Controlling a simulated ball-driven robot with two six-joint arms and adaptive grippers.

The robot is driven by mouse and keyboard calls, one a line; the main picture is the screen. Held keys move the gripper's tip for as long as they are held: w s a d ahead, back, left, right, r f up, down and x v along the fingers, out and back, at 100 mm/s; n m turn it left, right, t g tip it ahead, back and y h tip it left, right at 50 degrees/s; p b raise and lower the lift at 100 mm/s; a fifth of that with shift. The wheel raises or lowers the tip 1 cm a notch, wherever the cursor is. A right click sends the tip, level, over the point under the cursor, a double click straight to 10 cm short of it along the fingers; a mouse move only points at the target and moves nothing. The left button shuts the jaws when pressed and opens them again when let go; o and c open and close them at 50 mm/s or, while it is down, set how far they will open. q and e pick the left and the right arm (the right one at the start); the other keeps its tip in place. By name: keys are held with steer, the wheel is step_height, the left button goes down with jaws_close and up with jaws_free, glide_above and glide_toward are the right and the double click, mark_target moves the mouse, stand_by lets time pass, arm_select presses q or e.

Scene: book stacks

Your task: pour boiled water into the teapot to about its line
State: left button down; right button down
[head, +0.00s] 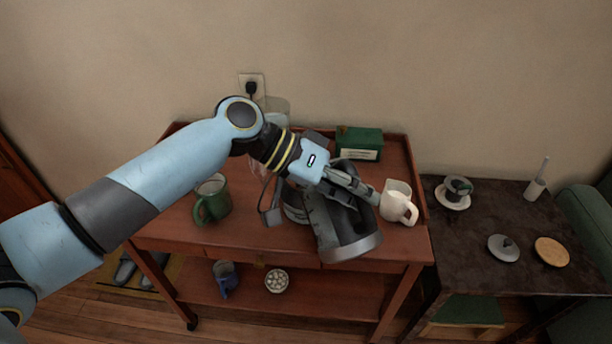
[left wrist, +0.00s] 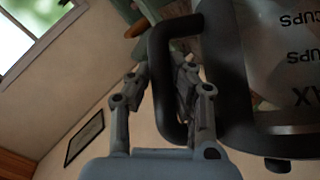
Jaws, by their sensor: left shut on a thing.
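My left gripper (head: 366,192) is shut on the black handle of a grey kettle (head: 330,228), which hangs tilted over the front of the wooden trolley. The kettle's metal-rimmed end points down toward the front right. In the left wrist view, the fingers close around the handle (left wrist: 160,75), and the kettle's clear window (left wrist: 290,60) shows cup marks and part of "MAX". I cannot make out the teapot with certainty; the kettle and arm hide part of the trolley top. A grey lid (head: 503,247) lies on the dark side table. My right gripper is not in view.
The trolley (head: 165,228) holds a green mug (head: 212,198), a green box (head: 358,143) and a cream jug (head: 398,205) close right of the kettle. The side table holds a dark cup (head: 458,187) on a saucer, a wooden disc (head: 552,251) and a white holder (head: 535,189).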

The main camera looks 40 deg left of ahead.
arm_select(q)
steer(key=shift+w+a+r, duration=0.1)
steer(key=shift+w+r, duration=0.05)
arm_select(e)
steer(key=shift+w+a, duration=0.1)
arm_select(q)
steer(key=shift+r, duration=0.25)
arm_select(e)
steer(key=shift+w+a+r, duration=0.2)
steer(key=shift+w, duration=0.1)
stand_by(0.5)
